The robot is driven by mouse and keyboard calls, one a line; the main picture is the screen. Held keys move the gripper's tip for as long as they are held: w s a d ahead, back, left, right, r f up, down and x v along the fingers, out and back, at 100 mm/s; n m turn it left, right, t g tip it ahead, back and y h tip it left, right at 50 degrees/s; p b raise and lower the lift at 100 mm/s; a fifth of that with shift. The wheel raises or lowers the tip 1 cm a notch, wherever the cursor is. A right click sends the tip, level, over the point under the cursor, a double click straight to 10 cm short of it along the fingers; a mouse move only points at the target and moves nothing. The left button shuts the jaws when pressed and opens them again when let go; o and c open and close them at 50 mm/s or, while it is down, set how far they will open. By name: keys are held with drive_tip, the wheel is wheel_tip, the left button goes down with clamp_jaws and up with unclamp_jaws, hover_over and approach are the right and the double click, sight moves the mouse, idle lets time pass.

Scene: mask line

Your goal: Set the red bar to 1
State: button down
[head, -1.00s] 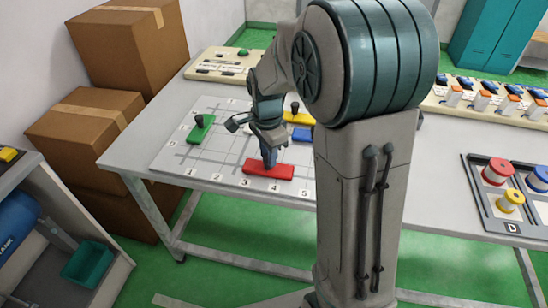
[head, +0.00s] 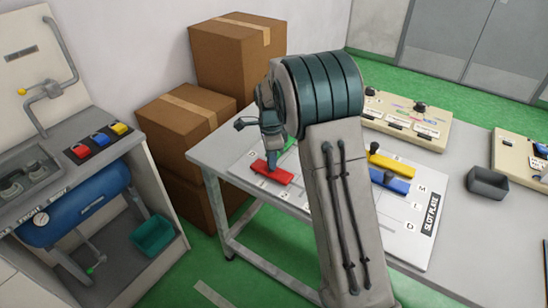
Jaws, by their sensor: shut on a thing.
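The red bar (head: 277,175) lies on the white slot plate (head: 430,210) near its front left edge in the head view. My gripper (head: 271,164) points down and is shut on the red bar, around its upright knob, which the fingers mostly hide. A yellow bar (head: 392,168) and a blue bar (head: 398,184) sit on the right part of the plate, each with a dark knob. A green bar (head: 289,144) shows partly behind my arm. The numbers along the plate's front edge are small, and my arm hides part of the plate.
A panel with dark knobs (head: 405,122) stands at the table's back. A grey bin (head: 487,184) is to the right of the plate. Cardboard boxes (head: 185,118) stand behind the table's left end. A bench with a blue tank (head: 75,205) is at the left.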

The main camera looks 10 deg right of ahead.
drive_tip(key=shift+w+a+r, duration=0.15)
drive_tip(key=shift+w+a, duration=0.05)
drive_tip(key=shift+a, duration=0.05)
drive_tip(key=c, duration=1.5)
unclamp_jaws()
drive_tip(key=o, duration=0.4)
drive_tip(key=shift+a, duration=0.15)
drive_tip(key=shift+d, duration=0.2)
wheel_tip(320, 180, up, 14)
drive_tip(key=shift+f, duration=0.2)
